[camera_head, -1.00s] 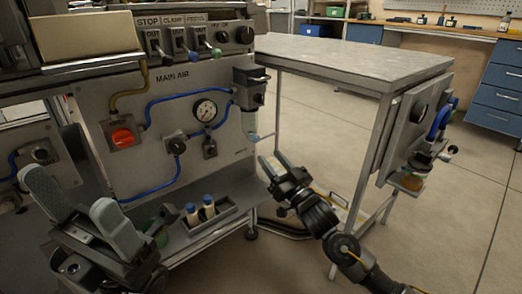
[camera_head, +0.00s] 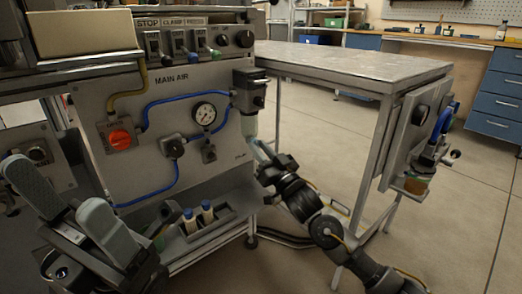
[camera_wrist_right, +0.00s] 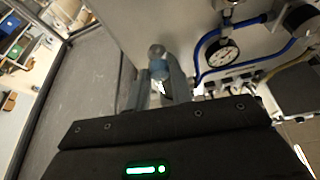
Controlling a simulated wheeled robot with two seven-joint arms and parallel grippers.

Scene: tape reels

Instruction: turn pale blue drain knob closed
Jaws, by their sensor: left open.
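The pale blue drain knob (camera_wrist_right: 159,70) shows in the right wrist view, under a clear rounded bowl and between the fingertips of my right gripper (camera_wrist_right: 160,88). Whether both fingers touch it I cannot tell. In the head view my right gripper (camera_head: 262,150) is just below the pale bowl (camera_head: 249,125) of the black air unit (camera_head: 249,90) at the panel's right edge; the knob itself is not clear there. My left gripper (camera_head: 65,210) is open and empty at the lower left, away from the knob.
The grey panel (camera_head: 225,150) carries a gauge (camera_head: 205,113), a red valve knob (camera_head: 120,139) and blue hoses. A tray with small bottles (camera_head: 207,212) sits below. A grey table (camera_head: 350,66) stands to the right, with another panel on its side. Open floor lies between.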

